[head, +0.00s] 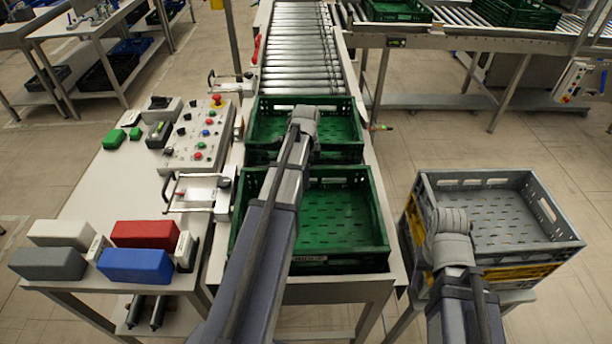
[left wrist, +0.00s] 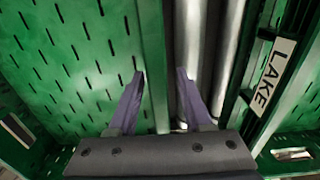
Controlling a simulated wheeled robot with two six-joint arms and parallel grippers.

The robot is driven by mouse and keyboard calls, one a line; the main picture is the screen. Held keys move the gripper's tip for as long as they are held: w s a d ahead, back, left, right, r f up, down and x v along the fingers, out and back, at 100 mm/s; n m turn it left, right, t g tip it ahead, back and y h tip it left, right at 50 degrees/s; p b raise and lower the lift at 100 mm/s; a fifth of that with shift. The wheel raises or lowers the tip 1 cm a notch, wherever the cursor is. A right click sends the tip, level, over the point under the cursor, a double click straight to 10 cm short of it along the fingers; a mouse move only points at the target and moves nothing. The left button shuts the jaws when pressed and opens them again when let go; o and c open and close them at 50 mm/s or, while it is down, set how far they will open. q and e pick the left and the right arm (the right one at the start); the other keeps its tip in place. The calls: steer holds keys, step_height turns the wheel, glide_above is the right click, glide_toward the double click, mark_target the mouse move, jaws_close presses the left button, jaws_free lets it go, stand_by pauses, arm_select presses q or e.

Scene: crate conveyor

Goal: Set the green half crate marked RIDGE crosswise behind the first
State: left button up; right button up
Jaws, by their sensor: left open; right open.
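Two green crates stand one behind the other on the conveyor: a near crate (head: 338,222) and a far crate (head: 340,108), both empty where I can see. A small label on the near crate's front wall is too small to read. My left gripper (head: 303,122) is at the far crate, its fingertips hidden in the head view. The left wrist view shows its open fingers (left wrist: 161,95) at a green crate wall (left wrist: 149,45), with rollers to the right. Another green wall there bears a LAKE label (left wrist: 269,74). No RIDGE mark is readable. My right gripper (head: 450,225) is above the grey crate, fingertips hidden.
A grey crate (head: 545,205) sits on a yellow one (head: 525,272) at the right. Bare rollers (head: 300,50) run behind the far crate. A bench at the left holds a control panel (head: 198,135) and coloured blocks (head: 140,265). More green crates (head: 515,12) stand on a back conveyor.

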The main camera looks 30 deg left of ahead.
arm_select(q)
step_height(320, 180, up, 12)
steer(key=p, duration=1.2)
steer(key=shift+r, duration=0.15)
steer(key=shift+d, duration=0.3)
steer(key=s+d+n, duration=0.2)
steer(key=s+d, duration=0.3)
steer(key=d, duration=0.5)
steer(key=s+d+n, duration=0.3)
steer(key=s+d, duration=0.3)
steer(key=d, duration=0.4)
steer(key=s+d+n+y, duration=0.1)
steer(key=s+d+n, duration=0.2)
steer(key=d, duration=0.7)
steer(key=s, duration=0.2)
steer(key=shift+s, duration=0.3)
